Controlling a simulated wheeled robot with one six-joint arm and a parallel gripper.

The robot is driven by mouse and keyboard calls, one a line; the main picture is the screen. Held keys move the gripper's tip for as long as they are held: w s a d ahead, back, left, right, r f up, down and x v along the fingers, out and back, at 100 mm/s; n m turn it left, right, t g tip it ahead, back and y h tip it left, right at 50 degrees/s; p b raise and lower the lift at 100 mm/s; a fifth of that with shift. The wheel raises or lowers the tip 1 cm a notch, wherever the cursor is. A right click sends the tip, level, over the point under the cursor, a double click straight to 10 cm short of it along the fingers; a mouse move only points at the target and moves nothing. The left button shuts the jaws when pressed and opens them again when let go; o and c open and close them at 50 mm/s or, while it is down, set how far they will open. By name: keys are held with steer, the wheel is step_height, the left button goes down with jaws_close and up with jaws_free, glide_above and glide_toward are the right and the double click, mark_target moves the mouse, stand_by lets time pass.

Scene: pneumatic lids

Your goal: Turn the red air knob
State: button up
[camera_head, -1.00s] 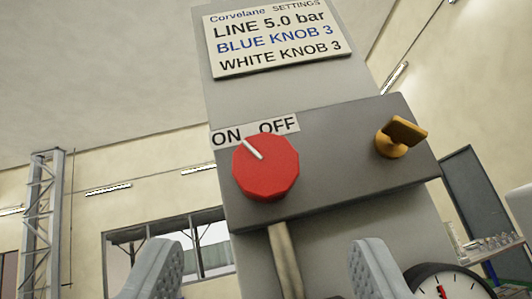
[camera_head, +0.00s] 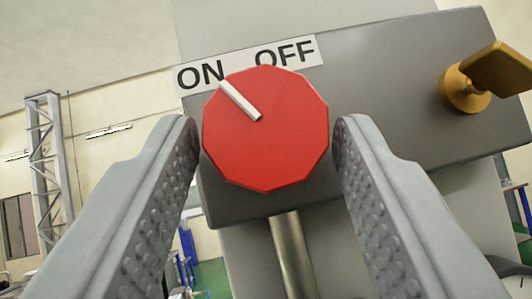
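The red air knob (camera_head: 265,145) is a many-sided red disc on the front of a dark grey box (camera_head: 385,110). Its white pointer line slants up and left, toward the ON end of the ON/OFF label (camera_head: 246,65). My gripper (camera_head: 266,140) is open, with one grey finger to the left and one to the right of the knob. The fingertips appear close to the knob's sides, with narrow gaps; I cannot tell whether they reach its depth.
A yellow-orange handle (camera_head: 485,75) sticks out from the box at the right. A metal pipe (camera_head: 291,255) runs down below the box. A lattice column (camera_head: 46,165) stands in the far left background.

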steer(key=c, duration=0.6)
steer(key=shift+d+n+y, duration=0.1)
steer(key=shift+n+y, duration=0.3)
steer(key=shift+n, duration=0.2)
steer(key=shift+d+n+t+y, duration=0.15)
steer(key=shift+n+t+y, duration=0.25)
steer(key=shift+n+y, duration=2.45)
steer(key=o, duration=1)
